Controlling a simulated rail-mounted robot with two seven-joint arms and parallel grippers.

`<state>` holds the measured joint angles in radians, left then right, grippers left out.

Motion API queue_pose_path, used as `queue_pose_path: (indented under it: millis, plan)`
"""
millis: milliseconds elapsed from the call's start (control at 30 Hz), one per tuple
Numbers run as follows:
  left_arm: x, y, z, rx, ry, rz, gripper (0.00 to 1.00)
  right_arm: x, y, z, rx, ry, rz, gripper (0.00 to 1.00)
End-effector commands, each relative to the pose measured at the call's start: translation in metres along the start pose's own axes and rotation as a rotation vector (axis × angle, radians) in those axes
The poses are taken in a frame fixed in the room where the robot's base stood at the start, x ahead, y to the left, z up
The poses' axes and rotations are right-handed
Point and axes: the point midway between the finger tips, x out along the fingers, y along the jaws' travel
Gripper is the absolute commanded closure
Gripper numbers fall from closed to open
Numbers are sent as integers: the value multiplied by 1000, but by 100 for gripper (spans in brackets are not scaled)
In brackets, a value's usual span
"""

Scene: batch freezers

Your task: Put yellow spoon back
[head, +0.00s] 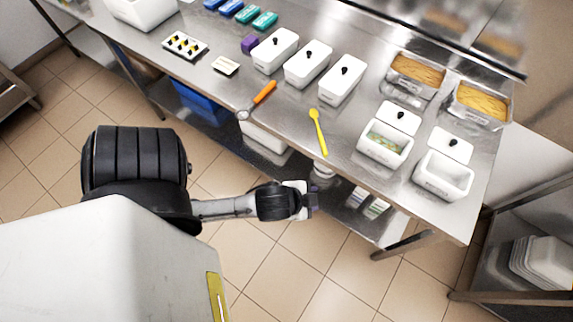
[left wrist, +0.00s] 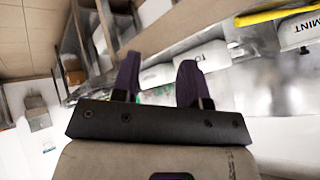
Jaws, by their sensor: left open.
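The yellow spoon (head: 318,133) lies on the steel table (head: 290,112), its bowl toward the back and its handle end near the front edge. A yellow handle (left wrist: 280,13), seemingly the same spoon, shows at the top right of the left wrist view. My left gripper (head: 313,200) is in front of the table edge, apart from the spoon. Its two dark purple fingers (left wrist: 158,78) are spread with nothing seen between them. My right gripper is not in view.
An orange-handled tool (head: 262,97) lies left of the spoon. Several lidded white containers (head: 340,82) stand behind it. Two white containers with lids off their openings (head: 384,148) (head: 442,178) stand to the right. Metal pans (head: 416,76) are at the back right. Shelf items sit below the table.

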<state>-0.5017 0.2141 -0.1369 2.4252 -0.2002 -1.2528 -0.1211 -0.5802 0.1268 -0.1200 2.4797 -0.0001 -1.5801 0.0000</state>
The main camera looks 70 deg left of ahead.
Motion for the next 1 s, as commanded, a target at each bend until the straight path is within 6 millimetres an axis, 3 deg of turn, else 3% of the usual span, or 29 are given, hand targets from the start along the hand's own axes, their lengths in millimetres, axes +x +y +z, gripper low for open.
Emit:
queue_pose_path:
  millis: [100,300,1000]
  plan:
    - [-15,30,29,-131,-159,135,60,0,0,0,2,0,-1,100]
    - [-33,56,52,-228,-305,252,60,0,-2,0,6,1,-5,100]
    - [-36,60,55,-241,-329,269,60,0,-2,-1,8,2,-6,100]
